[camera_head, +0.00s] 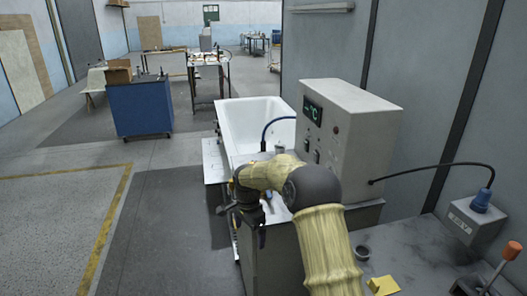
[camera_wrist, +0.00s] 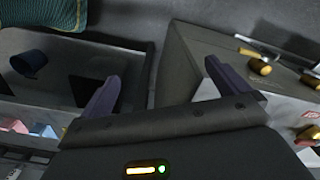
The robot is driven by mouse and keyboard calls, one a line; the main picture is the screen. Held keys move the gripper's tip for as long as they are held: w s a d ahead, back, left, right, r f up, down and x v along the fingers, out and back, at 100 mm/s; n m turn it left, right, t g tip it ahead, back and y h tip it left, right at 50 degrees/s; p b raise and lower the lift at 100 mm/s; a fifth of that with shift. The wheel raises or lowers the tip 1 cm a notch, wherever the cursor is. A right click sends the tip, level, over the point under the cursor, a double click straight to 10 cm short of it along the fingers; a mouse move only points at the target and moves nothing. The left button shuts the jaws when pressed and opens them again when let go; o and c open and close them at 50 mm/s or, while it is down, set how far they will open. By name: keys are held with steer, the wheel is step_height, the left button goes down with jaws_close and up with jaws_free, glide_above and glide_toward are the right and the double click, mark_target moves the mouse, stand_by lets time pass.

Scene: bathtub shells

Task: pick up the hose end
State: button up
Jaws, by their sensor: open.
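A dark blue hose (camera_head: 279,119) arches from the left side of the grey control box (camera_head: 346,115) down to the near end of the white bathtub shell (camera_head: 229,127). Its lower end shows as a small dark fitting (camera_head: 263,146) at the tub's near rim. My gripper (camera_head: 250,218) is nearer to me and lower in the head view, apart from that fitting and partly hidden by my wrist. In the wrist view my gripper (camera_wrist: 160,76) is open with nothing between its fingers. I cannot make out the hose end in the wrist view.
A blue cabinet (camera_head: 140,108) stands farther back. The floor left of the tub is clear.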

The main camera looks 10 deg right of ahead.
steer(key=shift+s, duration=0.1)
steer(key=c, duration=0.5)
steer(key=s+d+r+n, duration=0.2)
steer(key=s, duration=0.1)
steer(key=shift+s+r, duration=0.1)
steer(key=shift+r, duration=0.25)
steer(key=c, duration=0.5)
steer(key=s+d+r+n+t+p, duration=0.1)
steer(key=s+d+r+n, duration=0.1)
steer(key=s, duration=0.6)
steer(key=s+d+r+n, duration=0.2)
steer(key=s+d+n, duration=0.2)
steer(key=s, duration=0.5)
steer(key=s+d+r+n+t+p, duration=0.1)
steer(key=s+d+r+n, duration=0.1)
steer(key=s, duration=0.6)
steer(key=shift+s+d+n+t+p, duration=0.35)
steer(key=shift+d+n, duration=0.25)
steer(key=shift+d, duration=0.65)
